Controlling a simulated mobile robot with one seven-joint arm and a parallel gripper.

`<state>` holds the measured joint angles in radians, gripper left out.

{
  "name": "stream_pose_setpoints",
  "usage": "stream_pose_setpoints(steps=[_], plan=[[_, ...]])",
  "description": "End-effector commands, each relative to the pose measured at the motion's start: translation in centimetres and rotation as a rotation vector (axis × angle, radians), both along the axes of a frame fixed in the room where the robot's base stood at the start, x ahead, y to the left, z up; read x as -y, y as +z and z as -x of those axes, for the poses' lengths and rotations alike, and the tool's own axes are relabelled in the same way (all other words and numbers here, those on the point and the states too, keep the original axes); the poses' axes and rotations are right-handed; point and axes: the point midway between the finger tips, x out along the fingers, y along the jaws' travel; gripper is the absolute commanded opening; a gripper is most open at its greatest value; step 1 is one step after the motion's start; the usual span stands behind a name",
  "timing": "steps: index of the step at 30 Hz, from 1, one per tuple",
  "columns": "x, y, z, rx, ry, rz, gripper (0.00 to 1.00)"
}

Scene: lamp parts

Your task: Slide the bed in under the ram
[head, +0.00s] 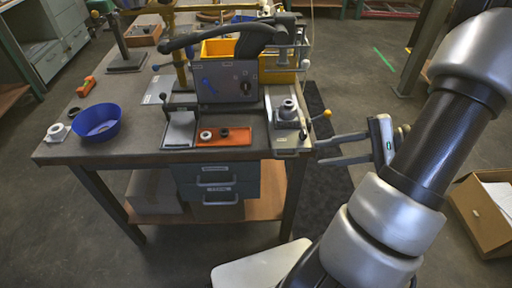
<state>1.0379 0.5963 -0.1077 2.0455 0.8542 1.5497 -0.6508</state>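The bed appears to be the pale metal plate (287,142) at the table's right front edge, bearing a grey stepped round part (288,110). A small yellow knob (327,113) on a thin rod sticks out at its right. The ram seems to belong to the press-like fixture (284,38) behind; its lower end is not clear. The bed's front part lies forward of that fixture. My gripper (318,152) is just right of the bed's front right corner, fingers pointing left, apart and empty. I cannot tell whether a fingertip touches the bed.
A grey panel box (228,82) and yellow bin (218,48) stand left of the bed. An orange tray (224,137) holds two small rings. A cardboard box (482,215) is on the floor right.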

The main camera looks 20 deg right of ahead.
Motion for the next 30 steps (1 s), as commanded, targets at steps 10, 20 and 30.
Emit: stream_pose_setpoints(steps=[10, 20, 30], plan=[[1.9, -2.7, 1.0, 0.083, -0.151, -0.154, 0.29], [-3.3, -4.2, -2.6, 0.079, -0.146, -0.153, 0.29], [-8.9, -5.8, -6.5, 0.079, -0.147, -0.151, 0.29]])
